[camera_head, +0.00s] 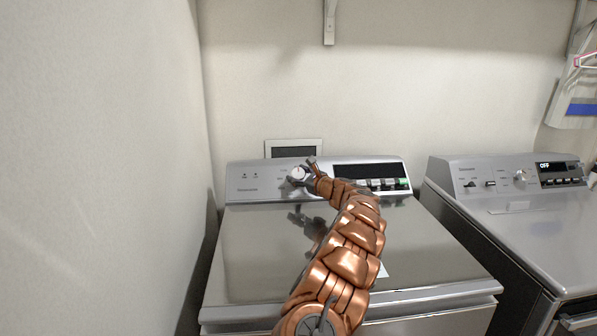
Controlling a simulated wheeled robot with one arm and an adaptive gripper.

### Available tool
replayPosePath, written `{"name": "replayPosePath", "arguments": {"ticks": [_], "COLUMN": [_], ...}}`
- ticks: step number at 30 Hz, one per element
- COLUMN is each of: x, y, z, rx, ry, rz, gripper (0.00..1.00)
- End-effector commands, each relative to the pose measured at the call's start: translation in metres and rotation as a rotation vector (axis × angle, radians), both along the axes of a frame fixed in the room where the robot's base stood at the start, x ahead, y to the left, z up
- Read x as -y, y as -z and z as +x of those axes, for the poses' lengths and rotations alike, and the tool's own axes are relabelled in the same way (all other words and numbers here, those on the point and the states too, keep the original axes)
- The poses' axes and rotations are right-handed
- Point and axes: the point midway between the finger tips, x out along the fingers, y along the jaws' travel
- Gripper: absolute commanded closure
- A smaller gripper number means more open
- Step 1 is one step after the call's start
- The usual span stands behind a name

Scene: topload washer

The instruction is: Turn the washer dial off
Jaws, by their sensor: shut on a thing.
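The washer (263,245) stands in the middle, a silver top-load machine with its lid down. Its raised control panel (257,189) runs along the back. The dial (299,173) is a round knob on this panel, left of the dark display. My gripper (300,175) reaches it from the right at the end of my copper arm. The fingers are shut on the dial and cover part of it. The dial's pointer is too small to read.
A second machine (546,227) with its own knob (520,178) and a display reading OFF stands at the right. A wall (100,170) is close on the left. A shelf bracket (329,20) and a hanger (586,61) are above.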

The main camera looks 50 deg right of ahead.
Motion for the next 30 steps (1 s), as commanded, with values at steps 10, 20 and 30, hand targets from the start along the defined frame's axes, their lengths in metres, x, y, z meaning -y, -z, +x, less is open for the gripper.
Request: {"name": "replayPosePath", "arguments": {"ticks": [10,20,30], "x": [0.0001,-0.0005,-0.0002], "y": [-0.0014,-0.0007,-0.0005], "z": [-0.0007,-0.0003,-0.0003], "rx": [-0.039,-0.039,-0.039], "ry": [-0.076,-0.078,-0.076], "rz": [-0.047,-0.047,-0.046], "gripper": [0.8,0.38,0.19]}}
